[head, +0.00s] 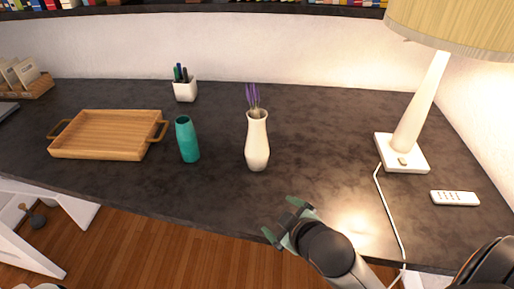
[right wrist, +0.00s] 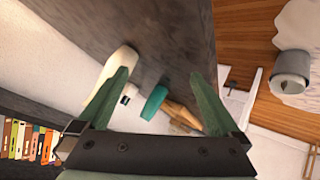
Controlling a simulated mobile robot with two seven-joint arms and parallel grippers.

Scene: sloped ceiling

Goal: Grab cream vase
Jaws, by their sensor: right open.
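The cream vase (head: 257,147) stands upright on the dark desk, with purple flower stems (head: 253,97) in its top. My right gripper (head: 283,219) is open and empty near the desk's front edge, in front of the vase and a little right of it, apart from it. In the right wrist view the cream vase (right wrist: 104,72) shows beyond the fingers of the open gripper (right wrist: 160,74), partly hidden by the left-hand finger. My left gripper is not in view.
A teal vase (head: 187,140) stands left of the cream vase, beside a wooden tray (head: 106,152). A pen cup (head: 185,91) is behind. A lamp (head: 403,153), its cord and a remote (head: 455,198) are at right. The desk (head: 320,135) between cream vase and lamp is clear.

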